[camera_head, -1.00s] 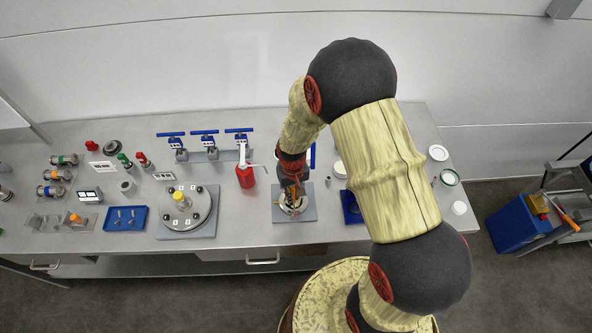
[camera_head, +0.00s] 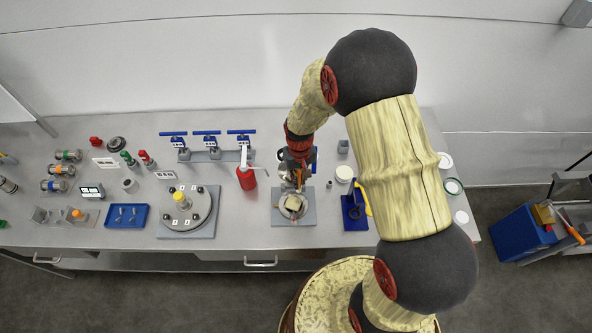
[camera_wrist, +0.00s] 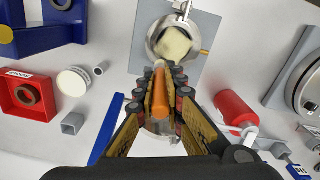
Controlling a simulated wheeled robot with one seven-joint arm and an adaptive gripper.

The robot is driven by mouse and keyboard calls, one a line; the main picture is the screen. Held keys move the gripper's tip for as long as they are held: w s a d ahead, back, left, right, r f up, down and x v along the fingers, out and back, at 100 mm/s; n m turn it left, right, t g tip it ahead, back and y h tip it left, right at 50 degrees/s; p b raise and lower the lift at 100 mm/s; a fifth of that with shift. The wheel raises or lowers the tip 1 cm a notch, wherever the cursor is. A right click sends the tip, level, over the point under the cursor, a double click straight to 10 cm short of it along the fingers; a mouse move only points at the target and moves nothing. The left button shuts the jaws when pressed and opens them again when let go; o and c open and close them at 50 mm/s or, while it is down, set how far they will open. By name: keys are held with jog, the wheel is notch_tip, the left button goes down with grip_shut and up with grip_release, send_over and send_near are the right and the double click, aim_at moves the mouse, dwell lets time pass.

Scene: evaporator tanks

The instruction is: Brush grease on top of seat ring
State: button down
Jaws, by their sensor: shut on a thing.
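My gripper (camera_head: 297,176) is above the grey square plate (camera_head: 309,219) near the front middle of the bench. In the wrist view my gripper (camera_wrist: 165,72) is shut on the orange handle of a brush (camera_wrist: 160,97). Beyond the fingertips, a round metal fitting (camera_wrist: 153,45) sits on the plate, with a pale cream patch (camera_wrist: 175,42) over its middle. I cannot tell whether that patch is the bristles or lies in the fitting. The seat ring cannot be made out separately. Contact between brush and fitting is unclear.
A red bottle (camera_head: 247,180) stands left of the plate, and a flanged lid (camera_head: 203,211) lies farther left. Valves with blue handles (camera_head: 209,142) stand behind. A blue bin (camera_head: 521,232) is off the bench's right end.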

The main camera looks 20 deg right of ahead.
aim_at(300, 173)
jog(key=shift+w+r, duration=0.15)
jog(key=shift+r, duration=0.4)
jog(key=shift+r+p, duration=0.9)
jog(key=shift+r, duration=0.55)
jog(key=p, duration=0.3)
jog(key=shift+s+d+r, duration=0.15)
jog(key=shift+s+r, duration=0.05)
jog(key=shift+s, duration=0.1)
jog(key=shift+p, duration=0.35)
jog(key=shift+d+f, duration=0.1)
